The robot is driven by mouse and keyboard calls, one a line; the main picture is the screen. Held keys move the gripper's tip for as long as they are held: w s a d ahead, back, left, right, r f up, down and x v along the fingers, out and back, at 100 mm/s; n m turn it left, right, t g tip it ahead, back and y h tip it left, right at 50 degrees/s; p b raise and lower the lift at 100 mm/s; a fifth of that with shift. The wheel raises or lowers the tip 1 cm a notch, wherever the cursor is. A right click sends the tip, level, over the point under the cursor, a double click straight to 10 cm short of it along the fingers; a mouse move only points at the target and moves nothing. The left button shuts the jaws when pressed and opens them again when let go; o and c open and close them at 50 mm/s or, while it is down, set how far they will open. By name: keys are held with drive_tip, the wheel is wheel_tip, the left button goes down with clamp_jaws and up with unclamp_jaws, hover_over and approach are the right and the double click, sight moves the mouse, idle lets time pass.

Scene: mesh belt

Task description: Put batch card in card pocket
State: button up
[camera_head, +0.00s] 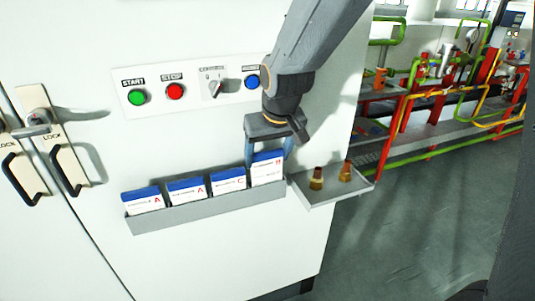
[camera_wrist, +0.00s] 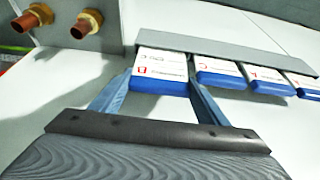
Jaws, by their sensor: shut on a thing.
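A white card with a blue top band and a red letter (camera_head: 267,174) stands at the right end of the grey card pocket (camera_head: 215,209) on the cabinet front. It sits a little higher than the cards beside it, and its lower edge is hidden behind the pocket's lip. My gripper (camera_head: 268,157) is shut on this card from above, one blue finger at each side. In the wrist view, the card (camera_wrist: 161,68) lies between the fingers of my gripper (camera_wrist: 160,82), and its far end meets the grey pocket lip (camera_wrist: 225,45).
Several similar cards, including one marked C (camera_head: 228,181), stand left of the held card. A small grey shelf (camera_head: 330,190) with two brass fittings (camera_head: 316,178) adjoins the pocket's right end. A button panel (camera_head: 190,87) is above. Door handles (camera_head: 68,168) project at left.

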sight(268, 165)
drive_tip(key=shift+f+b, duration=0.75)
drive_tip(key=shift+f, duration=0.8)
drive_tip(key=o, duration=1.1)
drive_tip(key=b+v, duration=0.1)
drive_tip(key=v, duration=0.6)
drive_tip(key=shift+s+r, duration=0.15)
drive_tip(key=shift+r, duration=0.2)
drive_tip(key=shift+d, duration=0.1)
drive_tip(key=s+d+f+m+g, duration=0.1)
drive_tip(key=s+d+f, duration=0.3)
drive_tip(key=s+d+f+m+g, duration=0.1)
drive_tip(key=s+d+f, duration=0.3)
drive_tip(key=d, duration=0.1)
drive_tip(key=s+d+f+m+g+h, duration=0.1)
drive_tip(key=s+d+f, duration=0.3)
drive_tip(key=d+f, duration=0.1)
drive_tip(key=shift+f, duration=0.15)
